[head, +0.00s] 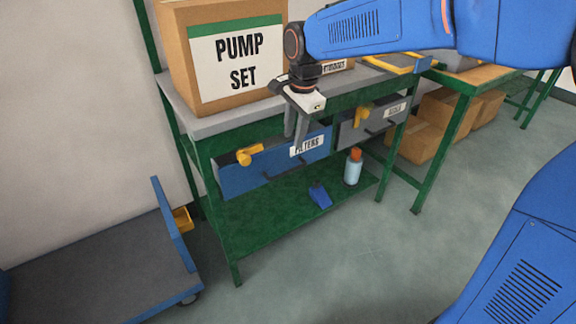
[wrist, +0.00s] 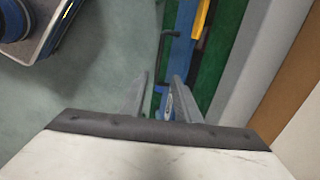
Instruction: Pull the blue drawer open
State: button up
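The blue drawer (head: 270,165) hangs under the green bench's top, with a white FILTERS label, a yellow latch (head: 249,154) at its upper left and a dark bar handle (head: 284,178) low on its front. I cannot tell whether its front is fully flush. My gripper (head: 295,137) points down in front of the drawer's right part, beside the label, with a gap between its fingers. In the wrist view my gripper (wrist: 161,78) is open with nothing between its fingers; the handle (wrist: 161,52) and blue drawer front (wrist: 183,45) lie beyond the fingertips.
A grey drawer (head: 362,128) with its own yellow latch sits to the right. A bottle (head: 353,167) and a blue object (head: 320,196) stand on the lower shelf (head: 265,226). A blue cart (head: 100,255) is at left. The floor in front is clear.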

aim_at(288, 171)
jog(key=f, duration=0.4)
jog(key=w+a+f, duration=0.1)
jog(key=f, duration=0.4)
jog(key=w+f, duration=0.1)
jog(key=f, duration=0.3)
jog(key=shift+a+f, duration=0.2)
jog(key=shift+f, duration=0.15)
jog(key=shift+c, duration=0.2)
grip_shut()
